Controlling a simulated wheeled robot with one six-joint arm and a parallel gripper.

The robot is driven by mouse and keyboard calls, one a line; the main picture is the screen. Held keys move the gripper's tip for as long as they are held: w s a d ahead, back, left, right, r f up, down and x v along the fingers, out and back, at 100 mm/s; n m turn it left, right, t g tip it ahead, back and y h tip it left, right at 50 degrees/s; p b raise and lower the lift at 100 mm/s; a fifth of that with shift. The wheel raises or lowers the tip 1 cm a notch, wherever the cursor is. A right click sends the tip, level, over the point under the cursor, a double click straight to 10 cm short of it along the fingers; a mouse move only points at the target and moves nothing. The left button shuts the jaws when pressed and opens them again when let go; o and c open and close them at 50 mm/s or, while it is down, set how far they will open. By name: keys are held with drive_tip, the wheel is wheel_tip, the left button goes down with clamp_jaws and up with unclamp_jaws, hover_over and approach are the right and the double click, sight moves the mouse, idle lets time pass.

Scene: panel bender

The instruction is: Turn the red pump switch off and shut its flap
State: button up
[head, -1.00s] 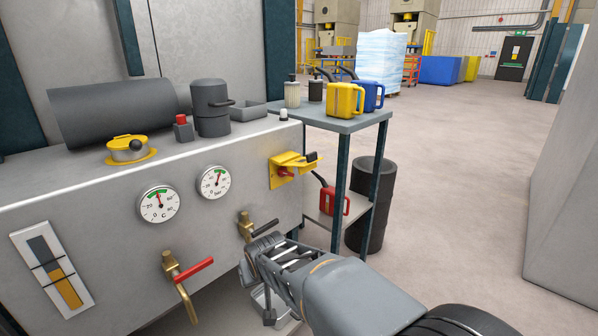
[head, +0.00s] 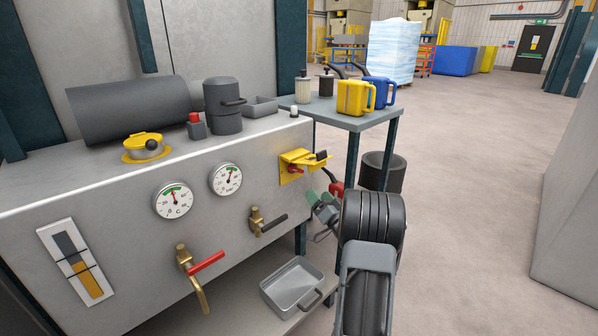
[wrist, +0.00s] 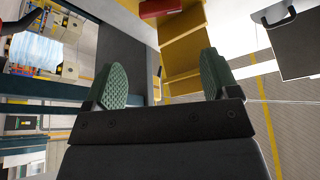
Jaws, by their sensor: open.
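The red pump switch (head: 294,168) sits on a yellow plate (head: 290,180) at the right end of the machine's front. Its yellow flap (head: 308,157), with a black tab (head: 320,156), sticks out from the front above the switch, so it stands open. My gripper (head: 319,203) is open and empty, below and slightly right of the switch, apart from it. Its green pads show in the wrist view (wrist: 162,76), with yellow panels (wrist: 182,50) and a red part (wrist: 160,8) ahead. The switch's exact angle is too small to tell.
Two gauges (head: 174,200), a red-handled valve (head: 205,263) and a black-handled valve (head: 268,223) project from the front left of the switch. A tray (head: 292,287) lies below. A side table (head: 350,121) with yellow (head: 353,98) and blue (head: 382,93) jugs stands right, beside a dark drum (head: 383,172).

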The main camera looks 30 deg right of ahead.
sight(299, 171)
drive_tip(key=b+x, duration=0.2)
drive_tip(key=x, duration=1.1)
drive_tip(key=shift+c, duration=0.2)
drive_tip(key=shift+b, duration=0.35)
drive_tip(key=c, duration=0.6)
